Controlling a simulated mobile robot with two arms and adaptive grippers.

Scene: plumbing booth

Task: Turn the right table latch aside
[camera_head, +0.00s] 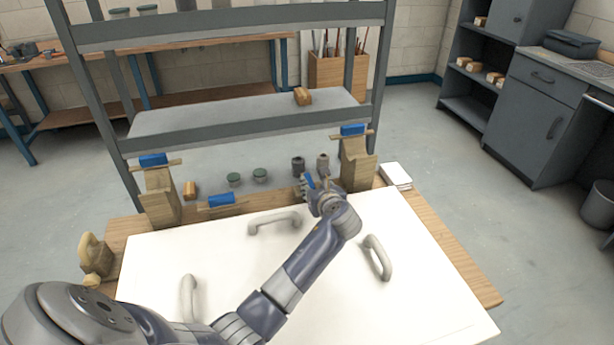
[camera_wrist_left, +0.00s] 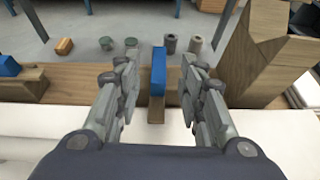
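The right table latch (camera_head: 309,181) is a blue piece on a wooden part at the far edge of the white panel (camera_head: 200,260). In the left wrist view the latch (camera_wrist_left: 158,72) stands between my fingers, its long side pointing away from me. My left gripper (camera_head: 318,187) is at the latch. In the wrist view its fingers (camera_wrist_left: 158,88) are apart, with a gap on each side of the latch. In the head view the hand partly hides it. The left table latch (camera_head: 221,199) is blue and lies along the edge. My right gripper is not in view.
A wooden post (camera_head: 356,165) with a blue-topped latch stands close right of my left gripper; another post (camera_head: 158,195) stands at the left. Small jars (camera_head: 260,174) and fittings (camera_head: 298,166) are behind the edge. Pale handles (camera_head: 377,257) rise from the panel.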

